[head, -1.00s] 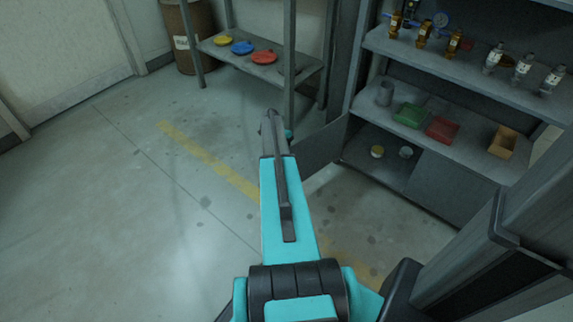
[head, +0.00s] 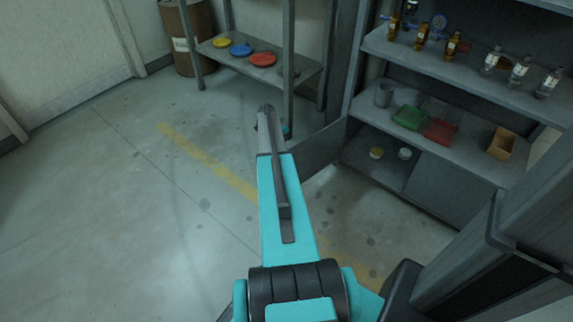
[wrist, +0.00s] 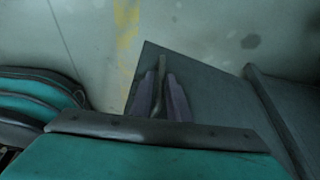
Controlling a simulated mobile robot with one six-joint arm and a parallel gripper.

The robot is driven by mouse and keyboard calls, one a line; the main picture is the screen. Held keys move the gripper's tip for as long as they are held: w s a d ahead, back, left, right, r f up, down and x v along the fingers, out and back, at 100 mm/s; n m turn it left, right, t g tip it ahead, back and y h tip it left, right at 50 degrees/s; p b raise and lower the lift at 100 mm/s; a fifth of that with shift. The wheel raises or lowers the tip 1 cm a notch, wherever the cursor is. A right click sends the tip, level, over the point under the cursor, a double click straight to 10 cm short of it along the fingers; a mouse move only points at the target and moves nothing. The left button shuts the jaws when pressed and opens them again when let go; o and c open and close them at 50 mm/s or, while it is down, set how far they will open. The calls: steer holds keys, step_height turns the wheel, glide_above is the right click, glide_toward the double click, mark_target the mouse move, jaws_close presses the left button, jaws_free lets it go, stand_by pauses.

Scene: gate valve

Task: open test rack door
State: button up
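The test rack door (head: 322,147) is a grey panel at the lower left of the rack. It stands swung out, with the lower compartment behind it showing. In the wrist view the door (wrist: 205,100) fills the middle, with a thin bar handle (wrist: 161,66) on it. My gripper (wrist: 160,88) has its two purple-grey fingers on either side of this handle, close against it, and appears shut on it. In the head view my arm hides the fingers and handle.
The rack (head: 440,150) holds bottles, valves and trays, with two small jars in the lower compartment. A side shelf (head: 290,75) with coloured discs and a brown drum (head: 188,40) stand behind. The floor (head: 130,190) left of my arm is clear.

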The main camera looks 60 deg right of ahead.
steer(key=p+v, duration=0.1)
steer(key=v, duration=0.9)
steer(key=shift+w+r+p, duration=0.15)
steer(key=shift+w+p, duration=0.05)
steer(key=shift+p, duration=0.15)
